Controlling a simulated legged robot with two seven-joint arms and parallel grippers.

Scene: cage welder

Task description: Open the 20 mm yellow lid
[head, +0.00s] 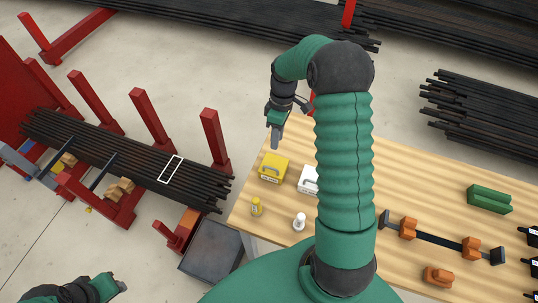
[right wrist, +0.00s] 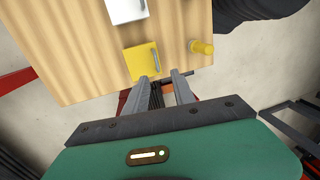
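The yellow box with its lid (head: 273,168) stands on the wooden table near its left edge, with a grey handle and a small label on it. In the right wrist view the yellow lid (right wrist: 142,63) lies just beyond the fingertips, its grey handle toward the right side. My right gripper (head: 275,142) is above and behind the yellow box, apart from it. Its two fingers (right wrist: 164,77) are spread with nothing between them. My left gripper (head: 121,287) is at the bottom left, away from the table; its fingers are not clear.
A white box (head: 309,181) with a handle stands right of the yellow one. A yellow bottle (head: 257,207) and a white bottle (head: 299,223) stand in front. The wooden table (head: 410,190) also holds an orange-and-black bar (head: 440,238) and a green block (head: 489,198). Red rack posts (head: 216,142) stand left.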

